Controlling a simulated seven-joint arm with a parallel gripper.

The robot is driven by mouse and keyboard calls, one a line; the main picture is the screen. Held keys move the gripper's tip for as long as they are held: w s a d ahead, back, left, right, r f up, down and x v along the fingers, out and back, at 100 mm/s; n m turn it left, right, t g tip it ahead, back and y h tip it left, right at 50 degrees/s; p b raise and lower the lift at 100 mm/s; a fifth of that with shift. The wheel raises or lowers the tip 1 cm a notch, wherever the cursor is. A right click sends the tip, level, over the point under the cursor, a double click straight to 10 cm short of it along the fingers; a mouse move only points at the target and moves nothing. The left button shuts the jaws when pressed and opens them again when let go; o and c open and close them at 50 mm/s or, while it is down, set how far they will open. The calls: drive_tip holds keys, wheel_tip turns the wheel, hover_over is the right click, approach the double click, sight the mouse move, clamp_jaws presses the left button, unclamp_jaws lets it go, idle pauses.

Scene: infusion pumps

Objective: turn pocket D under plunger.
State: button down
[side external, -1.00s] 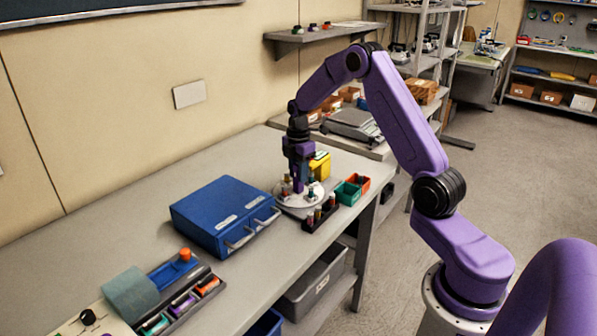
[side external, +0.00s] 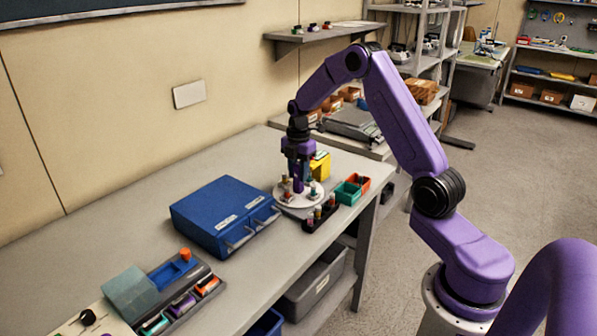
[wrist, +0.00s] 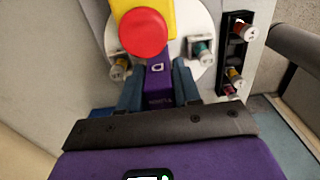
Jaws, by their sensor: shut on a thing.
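A round white turntable (side external: 286,199) stands near the right end of the bench, carrying small holders with vials around its rim. It also shows in the wrist view (wrist: 180,88). One vial (wrist: 118,68) is at its left and another, teal-banded vial (wrist: 203,50) at its right. A red plunger knob (wrist: 143,32) on a yellow body (wrist: 168,12) overhangs the disc; the yellow body shows in the side view (side external: 321,165). My gripper (wrist: 158,87) is shut on an upright purple block (wrist: 159,72) at the disc. I cannot read which pocket is D.
A black rack (wrist: 237,60) with several vials sits beside the turntable. Green (side external: 347,193) and orange bins are to its right. A blue drawer case (side external: 222,212) stands to the left, with a tray of colored items (side external: 180,300) nearer the front.

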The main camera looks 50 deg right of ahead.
drive_tip(key=c, duration=1.2)
unclamp_jaws()
drive_tip(key=shift+o, duration=0.2)
drive_tip(key=shift+r, duration=0.1)
wheel_tip(320, 180, up, 17)
drive_tip(key=shift+r, duration=0.15)
